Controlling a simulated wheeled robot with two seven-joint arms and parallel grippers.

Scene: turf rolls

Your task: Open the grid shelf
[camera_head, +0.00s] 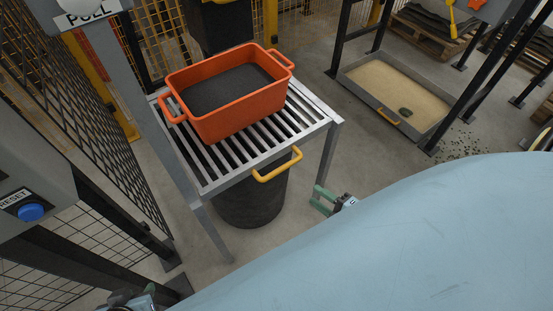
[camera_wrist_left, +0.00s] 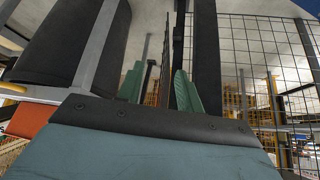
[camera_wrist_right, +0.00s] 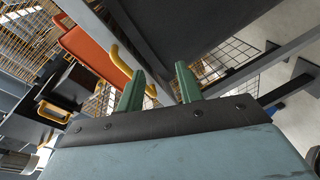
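The grid shelf (camera_head: 207,181) is a grey metal frame with slats, and a yellow handle (camera_head: 277,165) sits on its front edge. An orange crate (camera_head: 238,115) holding dark granules stands on the slats. My right gripper (camera_head: 322,202) is open and empty, to the right of and below the handle in the head view. Its two green fingers (camera_wrist_right: 161,88) are apart in the right wrist view, with a yellow handle behind them. My left gripper (camera_head: 132,302) is at the bottom edge, mostly cut off. In the left wrist view its green fingers (camera_wrist_left: 158,90) are apart with nothing between them.
A dark round bin (camera_head: 250,203) stands under the shelf. Mesh fence (camera_head: 90,90) and a post with a blue reset button (camera_head: 31,212) are on the left. A sand tray (camera_head: 395,85) lies on the floor at right. Open floor lies between tray and shelf.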

